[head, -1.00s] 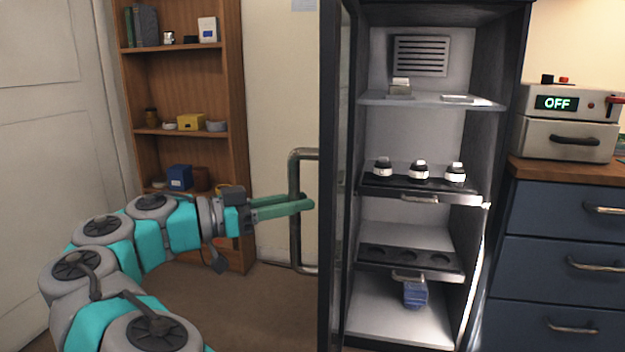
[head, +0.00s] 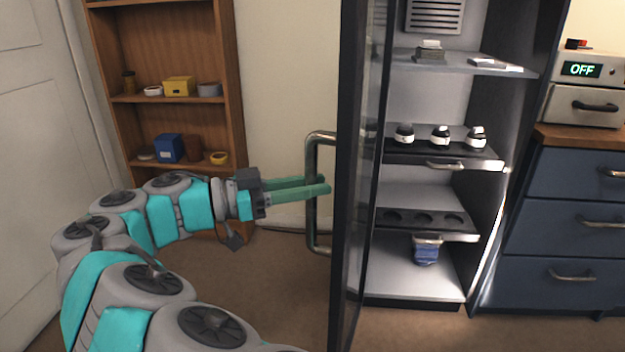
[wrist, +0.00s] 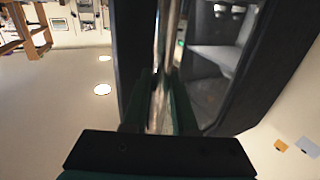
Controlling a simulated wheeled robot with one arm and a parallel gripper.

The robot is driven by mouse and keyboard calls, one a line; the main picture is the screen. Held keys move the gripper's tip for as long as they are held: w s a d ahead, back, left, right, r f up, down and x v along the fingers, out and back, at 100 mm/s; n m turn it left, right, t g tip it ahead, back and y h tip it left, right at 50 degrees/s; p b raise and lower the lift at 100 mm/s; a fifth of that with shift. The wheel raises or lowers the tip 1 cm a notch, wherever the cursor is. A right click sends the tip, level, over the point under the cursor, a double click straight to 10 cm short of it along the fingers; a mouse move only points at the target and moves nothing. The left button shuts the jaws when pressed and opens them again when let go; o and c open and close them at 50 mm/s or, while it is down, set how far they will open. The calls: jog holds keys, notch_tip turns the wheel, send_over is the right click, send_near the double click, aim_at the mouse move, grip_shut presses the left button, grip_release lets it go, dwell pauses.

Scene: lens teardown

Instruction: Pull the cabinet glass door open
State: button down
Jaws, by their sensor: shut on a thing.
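The cabinet glass door (head: 362,190) stands open in the head view, seen nearly edge-on with its dark frame toward me. Its metal bar handle (head: 311,215) is on the left side of the frame. My gripper (head: 326,185) has its green fingers at the upright bar of the handle, and it is shut on it. In the wrist view the handle bar (wrist: 165,60) runs between the two fingers (wrist: 163,105), with the dark door frame close on either side. The fingertips partly hide the bar in the head view.
Inside the cabinet, a pull-out tray (head: 440,152) holds three small lens-like parts, above an empty-socketed tray (head: 425,222) and a blue item (head: 426,252). A wooden bookshelf (head: 165,60) stands behind my arm. Blue drawers (head: 565,230) stand right. The floor left of the door is clear.

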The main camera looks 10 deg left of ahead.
jog(key=shift+w+f, duration=0.1)
jog(key=shift+f, duration=0.05)
jog(key=c, duration=0.7)
grip_release()
